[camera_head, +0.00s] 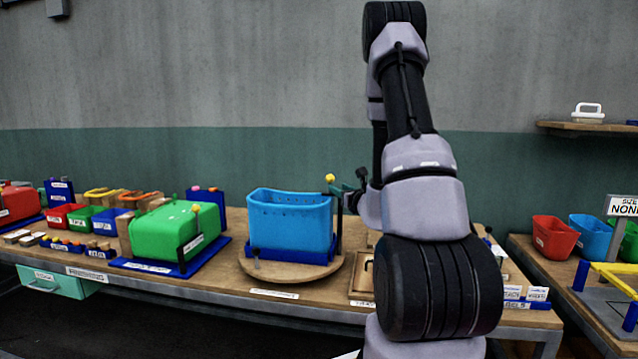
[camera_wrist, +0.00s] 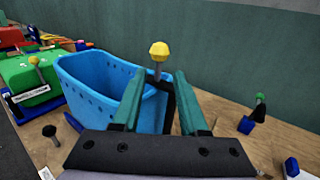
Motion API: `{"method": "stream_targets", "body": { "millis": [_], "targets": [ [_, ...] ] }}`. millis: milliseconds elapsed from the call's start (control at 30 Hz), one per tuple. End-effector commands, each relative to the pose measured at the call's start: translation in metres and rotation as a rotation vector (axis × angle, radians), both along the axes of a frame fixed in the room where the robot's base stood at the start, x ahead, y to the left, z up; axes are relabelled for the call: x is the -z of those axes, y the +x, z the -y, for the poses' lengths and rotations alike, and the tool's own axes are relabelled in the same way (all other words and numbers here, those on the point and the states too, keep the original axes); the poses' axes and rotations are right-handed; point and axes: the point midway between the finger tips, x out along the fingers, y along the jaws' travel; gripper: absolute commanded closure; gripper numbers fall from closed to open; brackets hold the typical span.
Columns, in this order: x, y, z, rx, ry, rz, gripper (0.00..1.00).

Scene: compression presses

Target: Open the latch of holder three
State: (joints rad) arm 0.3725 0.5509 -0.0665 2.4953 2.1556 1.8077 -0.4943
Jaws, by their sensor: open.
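A blue perforated bin (camera_head: 290,222) sits in a dark blue holder (camera_head: 292,254) on a round wooden base (camera_head: 300,271). At the holder's right side a dark upright post carries a yellow knob (camera_head: 330,178), the likely latch; no readable number shows on it. In the wrist view the knob (camera_wrist: 159,50) shows just beyond and between the fingertips, and the bin (camera_wrist: 100,88) is to the left. My gripper (camera_head: 349,188) has teal fingers, also in the wrist view (camera_wrist: 158,88); it is open and empty, the post seen between its fingers. Contact cannot be told.
A green press (camera_head: 175,232) with its own yellow knob stands left of the blue bin. Small coloured bins (camera_head: 82,217) stand farther left. A green-tipped post (camera_wrist: 260,98) stands to the right in the wrist view. Space above the knob is clear.

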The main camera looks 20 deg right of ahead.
Motion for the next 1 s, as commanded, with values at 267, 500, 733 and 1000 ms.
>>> {"method": "stream_targets", "body": {
  "millis": [267, 500, 733, 1000],
  "targets": [
    [-0.001, 0.046, -0.001, -0.004, -0.001, 0.003, 0.57],
    [-0.001, 0.086, -0.001, -0.006, -0.002, 0.001, 0.57],
    [-0.001, 0.104, -0.001, -0.005, 0.000, 0.001, 0.57],
    [-0.001, 0.104, -0.001, -0.005, -0.001, 0.000, 0.57]
  ]
}}
